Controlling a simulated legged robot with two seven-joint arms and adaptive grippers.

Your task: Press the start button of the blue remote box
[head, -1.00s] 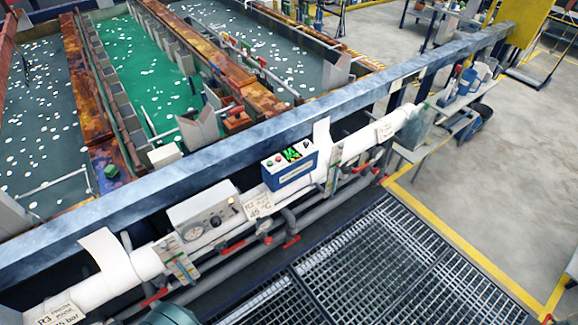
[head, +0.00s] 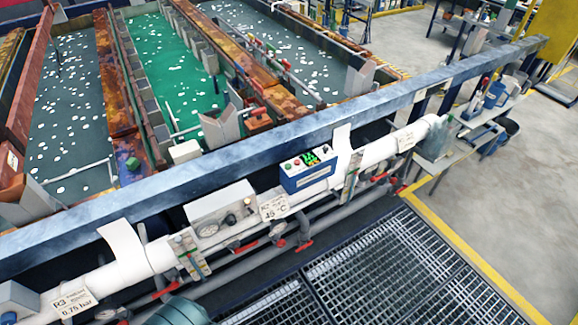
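The blue remote box (head: 308,174) sits on the white pipe along the blue rail, right of the middle of the head view. The button labels are too small to read. Neither gripper is in view. A rounded teal shape at the bottom edge may be part of my own body.
A grey gauge box (head: 222,209) stands on the white pipe (head: 185,249) left of the blue box. The blue rail (head: 230,153) runs behind, with liquid tanks (head: 185,75) beyond. Metal grating (head: 390,265) lies in front. A cluttered bench (head: 480,115) stands at right.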

